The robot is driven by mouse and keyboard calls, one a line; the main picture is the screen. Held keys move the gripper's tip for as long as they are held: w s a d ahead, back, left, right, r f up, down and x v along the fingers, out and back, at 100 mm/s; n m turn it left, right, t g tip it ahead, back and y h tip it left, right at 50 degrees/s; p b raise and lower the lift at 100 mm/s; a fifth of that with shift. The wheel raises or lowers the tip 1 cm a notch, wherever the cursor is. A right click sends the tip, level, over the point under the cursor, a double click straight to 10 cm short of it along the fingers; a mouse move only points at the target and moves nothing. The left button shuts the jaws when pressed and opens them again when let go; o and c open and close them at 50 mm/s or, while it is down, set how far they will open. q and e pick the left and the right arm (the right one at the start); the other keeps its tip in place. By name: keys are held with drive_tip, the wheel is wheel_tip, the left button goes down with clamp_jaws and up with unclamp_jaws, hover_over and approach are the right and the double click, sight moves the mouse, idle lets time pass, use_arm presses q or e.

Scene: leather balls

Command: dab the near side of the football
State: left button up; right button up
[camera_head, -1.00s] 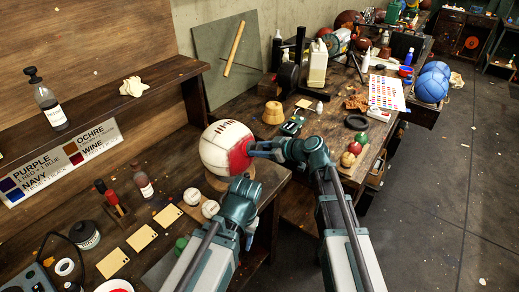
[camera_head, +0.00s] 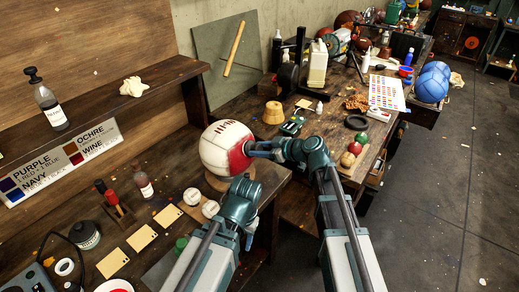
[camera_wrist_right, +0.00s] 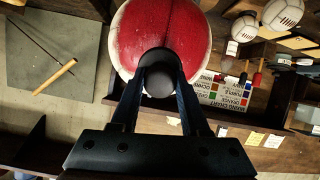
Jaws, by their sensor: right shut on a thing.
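The football (camera_head: 214,150) is a white ball with dark lacing on top and a red patch on its right side, resting on a light round stand at the bench edge. In the right wrist view the football (camera_wrist_right: 135,40) shows mostly red with white edges. My right gripper (camera_head: 252,148) is at the red side. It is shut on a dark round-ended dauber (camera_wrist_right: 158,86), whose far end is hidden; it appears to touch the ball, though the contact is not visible. My left gripper (camera_head: 249,241) hangs below its wrist in front of the bench, small, its jaws unclear.
Two small white balls (camera_head: 201,201) and several pale cards lie left of the football. A tan wooden form (camera_head: 273,113) and a dark ring (camera_head: 356,122) sit farther back. The floor at right is open.

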drive_tip(key=p+v, duration=0.3)
drive_tip(key=v, duration=0.4)
idle(0.6)
